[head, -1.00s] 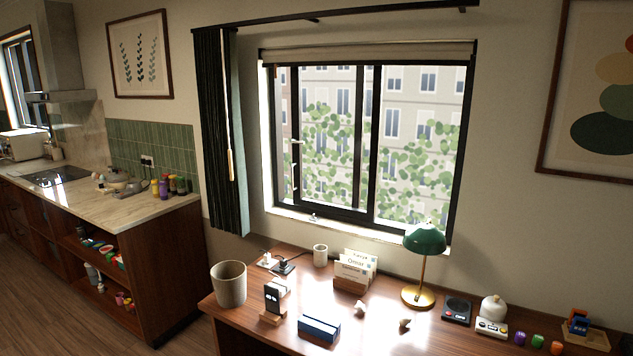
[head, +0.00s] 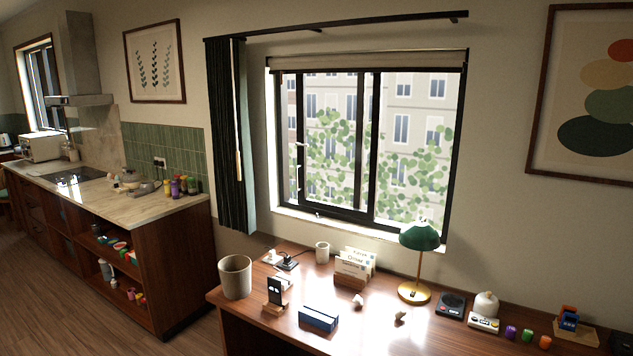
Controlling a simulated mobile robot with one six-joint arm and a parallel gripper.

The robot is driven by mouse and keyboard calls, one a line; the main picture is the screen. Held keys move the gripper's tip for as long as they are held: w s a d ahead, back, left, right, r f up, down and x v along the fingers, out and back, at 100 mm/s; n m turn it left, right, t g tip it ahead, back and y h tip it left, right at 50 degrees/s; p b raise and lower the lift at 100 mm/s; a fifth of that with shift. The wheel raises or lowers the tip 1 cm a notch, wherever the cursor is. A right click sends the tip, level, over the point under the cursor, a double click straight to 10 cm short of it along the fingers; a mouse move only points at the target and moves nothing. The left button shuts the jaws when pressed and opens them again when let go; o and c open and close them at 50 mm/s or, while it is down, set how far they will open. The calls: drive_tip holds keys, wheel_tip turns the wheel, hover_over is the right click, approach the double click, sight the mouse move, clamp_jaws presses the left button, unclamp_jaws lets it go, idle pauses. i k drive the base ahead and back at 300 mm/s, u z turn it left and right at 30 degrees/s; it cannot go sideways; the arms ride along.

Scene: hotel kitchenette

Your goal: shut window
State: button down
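The window (head: 366,150) above the desk has a dark frame and two tall panes side by side, with a building and leaves outside. A pale upright handle (head: 299,165) shows near the left side of the left pane (head: 328,150). A narrow strip of the outside seems to show between that side and the outer frame. I cannot tell for sure whether it is an open gap. Two dark uprights (head: 365,150) stand close together near the middle. A second window (head: 40,85) is at the far left above the kitchen counter. My gripper is not in view.
A wooden desk (head: 262,315) stands below the window, with a green lamp (head: 419,237) before its right part, a bin-like cup (head: 235,277), a card holder (head: 352,275) and small items. A dark curtain (head: 228,140) hangs left. Floor (head: 90,320) is clear between counter and desk.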

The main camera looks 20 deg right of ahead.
sight(301, 95)
drive_tip(key=u, duration=0.15)
drive_tip(key=i, duration=0.95)
drive_tip(key=z, duration=0.1)
